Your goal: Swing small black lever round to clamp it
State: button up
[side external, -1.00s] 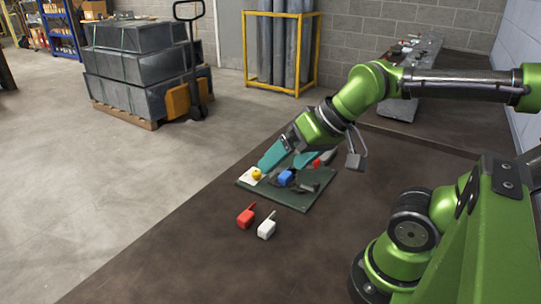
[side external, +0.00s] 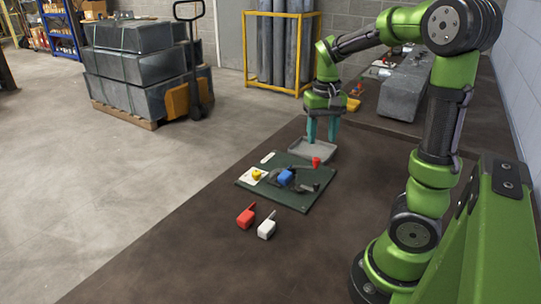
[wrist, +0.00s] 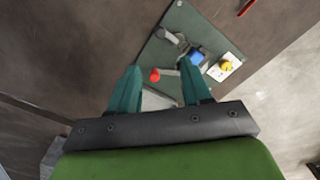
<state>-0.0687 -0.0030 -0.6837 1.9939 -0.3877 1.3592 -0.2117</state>
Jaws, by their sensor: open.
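The dark green board (side external: 290,198) lies flat on the brown table. A blue block (side external: 286,177) sits near its middle, with dark clamp parts around it. A small dark lever (side external: 309,187) lies at the board's right side; it also shows beside the blue block in the wrist view (wrist: 168,37). A red knob (side external: 316,161) on a grey arm is at the far corner. My gripper (side external: 323,141) is open and empty, pointing down beyond the board. In the wrist view, the red knob (wrist: 155,75) appears between the fingers (wrist: 160,66), but apart from them.
A grey tray (side external: 301,151) lies behind the board, below my gripper. A yellow knob (side external: 257,175) sits on a white card on the board. A red piece (side external: 245,218) and a white piece (side external: 266,229) lie in front. The table's front is otherwise clear.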

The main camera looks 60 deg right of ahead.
aim_at(317, 182)
notch_tip(317, 182, down, 15)
jog(key=shift+r, duration=0.1)
jog(key=shift+c, duration=0.5)
grip_shut()
